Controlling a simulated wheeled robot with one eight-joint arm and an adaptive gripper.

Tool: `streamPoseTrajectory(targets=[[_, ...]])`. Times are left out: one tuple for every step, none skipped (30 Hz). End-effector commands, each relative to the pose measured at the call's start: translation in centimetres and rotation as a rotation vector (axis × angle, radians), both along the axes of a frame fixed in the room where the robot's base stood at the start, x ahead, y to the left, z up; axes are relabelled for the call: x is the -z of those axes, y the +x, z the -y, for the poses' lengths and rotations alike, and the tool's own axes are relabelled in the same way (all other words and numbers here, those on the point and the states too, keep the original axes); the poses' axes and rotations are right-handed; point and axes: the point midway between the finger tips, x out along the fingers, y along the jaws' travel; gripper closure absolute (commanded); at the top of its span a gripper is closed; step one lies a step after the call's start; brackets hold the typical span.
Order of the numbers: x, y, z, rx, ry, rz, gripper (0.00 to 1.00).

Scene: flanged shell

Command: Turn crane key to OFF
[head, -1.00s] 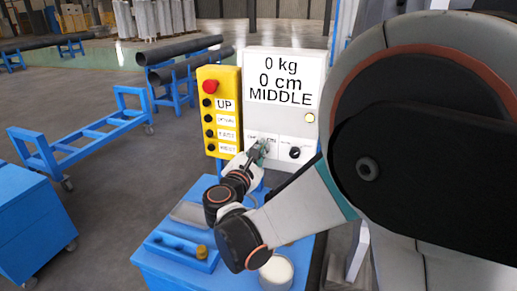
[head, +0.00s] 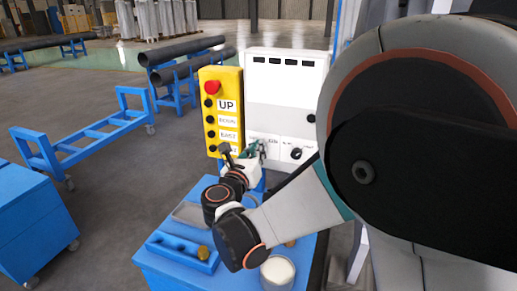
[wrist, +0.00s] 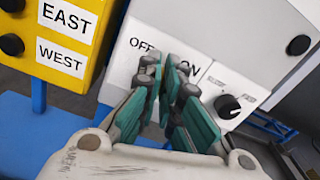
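The grey-white control box (head: 290,105) stands behind the worktop, and its key switch panel (wrist: 180,35) carries OFF on the left and ON on the right. The key is hidden behind my fingers, so its angle cannot be told. My gripper (wrist: 173,88) is in front of this panel with its teal-padded fingers apart, and no held object shows. In the head view, my gripper (head: 244,150) is at the lower left of the box with its fingers spread. The box's display (head: 289,61) shows only dark dashes, and its round lamp (head: 311,118) is dark.
A yellow button box (head: 222,105) with a red stop button is just left of the control box. A black knob (wrist: 227,106) is right of the key panel. A blue worktop (head: 170,282) holds a white cup (head: 278,271) below my arm. A blue trolley (head: 75,145) stands left.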

Motion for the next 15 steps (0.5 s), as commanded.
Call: streamPoseTrajectory(targets=[[0.05,0.00,-0.06,0.000,-0.039,-0.015,1.00],[0.06,0.00,-0.08,0.000,-0.065,-0.025,1.00],[0.08,0.02,-0.11,0.000,-0.100,-0.037,1.00],[0.08,0.02,-0.12,0.000,-0.126,-0.047,1.00],[0.09,0.03,-0.14,0.000,-0.151,-0.056,1.00],[0.10,0.03,-0.17,0.000,-0.185,-0.068,1.00],[0.12,0.05,-0.18,0.000,-0.208,-0.077,1.00],[0.12,0.06,-0.21,0.000,-0.232,-0.085,1.00],[0.14,0.06,-0.23,0.000,-0.262,-0.096,1.00],[0.14,0.06,-0.25,0.000,-0.284,-0.104,1.00],[0.16,0.07,-0.26,0.000,-0.305,-0.112,1.00],[0.17,0.07,-0.28,-0.001,-0.331,-0.122,1.00],[0.18,0.08,-0.30,-0.001,-0.349,-0.128,1.00],[0.19,0.08,-0.31,-0.001,-0.368,-0.135,1.00],[0.20,0.09,-0.32,-0.001,-0.390,-0.143,1.00]])
